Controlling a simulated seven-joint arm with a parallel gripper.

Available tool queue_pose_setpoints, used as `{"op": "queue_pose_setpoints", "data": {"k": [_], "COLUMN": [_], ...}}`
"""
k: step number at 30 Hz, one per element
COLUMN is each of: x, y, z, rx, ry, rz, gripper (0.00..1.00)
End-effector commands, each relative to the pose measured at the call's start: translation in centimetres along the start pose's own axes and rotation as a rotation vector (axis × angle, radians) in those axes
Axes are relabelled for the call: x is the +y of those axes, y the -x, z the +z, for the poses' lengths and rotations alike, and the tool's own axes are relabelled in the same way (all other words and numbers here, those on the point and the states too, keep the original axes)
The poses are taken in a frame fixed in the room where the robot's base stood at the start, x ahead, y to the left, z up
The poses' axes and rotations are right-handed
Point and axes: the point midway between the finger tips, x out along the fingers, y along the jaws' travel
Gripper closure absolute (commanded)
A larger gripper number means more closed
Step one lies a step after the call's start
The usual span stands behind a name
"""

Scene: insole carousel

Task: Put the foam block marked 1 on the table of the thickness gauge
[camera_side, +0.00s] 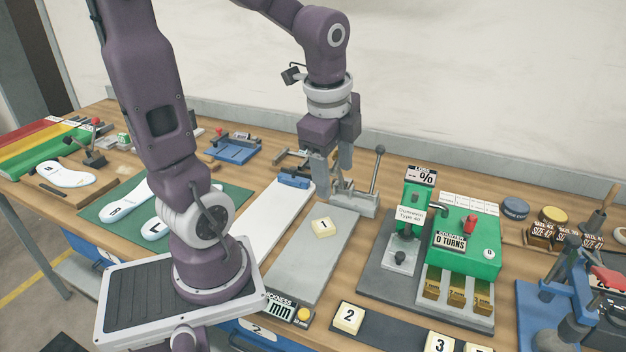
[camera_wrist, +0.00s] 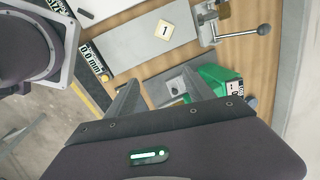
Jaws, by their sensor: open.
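The foam block marked 1 (camera_side: 323,227) is a small cream block. It lies flat, number up, on a long grey plate (camera_side: 308,268); the wrist view shows the block (camera_wrist: 164,30) and the plate (camera_wrist: 130,48) too. A thickness display (camera_side: 280,307) stands at the plate's near end; in the wrist view the display (camera_wrist: 93,62) seems to read 0.0 mm. A metal fixture with a lever (camera_side: 362,200) stands at the far end. My gripper (camera_side: 336,182) is open and empty, apart from the block, above the far end in the side view. Its fingers (camera_wrist: 160,88) also show in the wrist view.
A green durometer machine (camera_side: 465,245) stands right of the plate. Foam blocks marked 2 (camera_side: 349,318) and 3 (camera_side: 439,343) sit on a dark strip in front. A white board (camera_side: 272,232) lies left of the plate. Most of the grey plate is bare.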

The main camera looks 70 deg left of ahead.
Motion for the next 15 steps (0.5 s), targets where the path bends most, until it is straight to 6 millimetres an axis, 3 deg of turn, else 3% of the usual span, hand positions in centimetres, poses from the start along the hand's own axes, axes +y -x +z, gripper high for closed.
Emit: {"op": "queue_pose_setpoints", "data": {"k": [1, 3, 7, 10, 15], "x": [2.0, 4.8, 8.9, 10.6, 11.0], "y": [2.1, 4.4, 6.8, 7.4, 7.5], "z": [-1.0, -1.8, -2.2, -2.1, -2.1], "rx": [0.039, 0.124, 0.286, 0.352, 0.369], "ry": [0.151, 0.411, 0.771, 0.914, 0.966], "rz": [-0.062, -0.106, -0.090, -0.053, -0.038], "gripper": [0.39, 0.39, 0.39, 0.39, 0.39]}}
